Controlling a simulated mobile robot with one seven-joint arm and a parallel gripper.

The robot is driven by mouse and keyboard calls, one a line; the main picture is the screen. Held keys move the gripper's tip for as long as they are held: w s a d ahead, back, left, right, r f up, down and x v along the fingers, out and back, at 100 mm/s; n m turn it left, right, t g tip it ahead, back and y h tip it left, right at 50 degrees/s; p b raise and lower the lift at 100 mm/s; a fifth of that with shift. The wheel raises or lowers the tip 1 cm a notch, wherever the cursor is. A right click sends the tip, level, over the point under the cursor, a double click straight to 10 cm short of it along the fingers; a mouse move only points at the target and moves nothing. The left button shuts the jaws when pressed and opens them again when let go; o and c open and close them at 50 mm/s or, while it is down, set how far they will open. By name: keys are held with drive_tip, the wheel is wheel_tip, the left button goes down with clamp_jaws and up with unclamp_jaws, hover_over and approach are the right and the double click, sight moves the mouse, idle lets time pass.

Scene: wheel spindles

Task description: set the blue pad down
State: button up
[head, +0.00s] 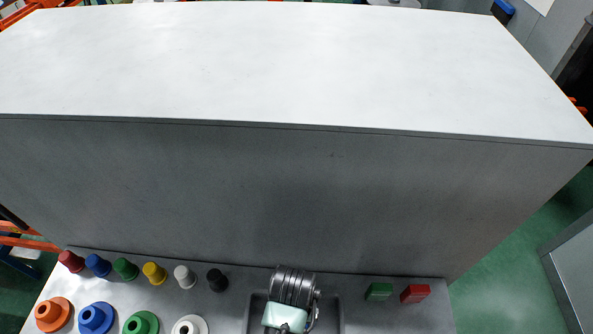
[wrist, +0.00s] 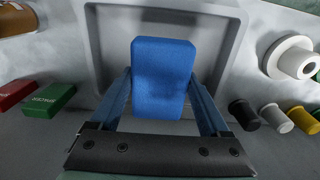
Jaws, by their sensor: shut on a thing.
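The blue pad (wrist: 163,65) is a rounded block, held between the two blue fingers of my gripper (wrist: 160,95) in the wrist view. My gripper is shut on its sides. The pad is over a grey recessed tray (wrist: 237,40), within its rim as seen from the wrist; I cannot tell whether it touches the tray floor. In the head view my wrist and the mint-coloured gripper body are above the same tray (head: 338,318) at the bottom edge. The fingers and the pad are not visible there.
Green (head: 379,291) and red (head: 415,293) blocks lie right of the tray. Left of it stand black (head: 217,280), white (head: 185,277), yellow (head: 154,273) and other coloured cups, with flanged spindles in front, including a white one (head: 189,325). A large grey box (head: 250,190) rises behind.

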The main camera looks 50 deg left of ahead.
wheel_tip(320, 180, down, 2)
drive_tip(key=shift+s+d+f, duration=0.1)
drive_tip(key=shift+f, duration=2.35)
drive_tip(key=shift+f, duration=0.1)
drive_tip(key=shift+f, duration=0.15)
drive_tip(key=o, duration=1.2)
drive_tip(key=shift+c, duration=0.2)
wheel_tip(320, 180, up, 13)
drive_tip(key=shift+f, duration=0.2)
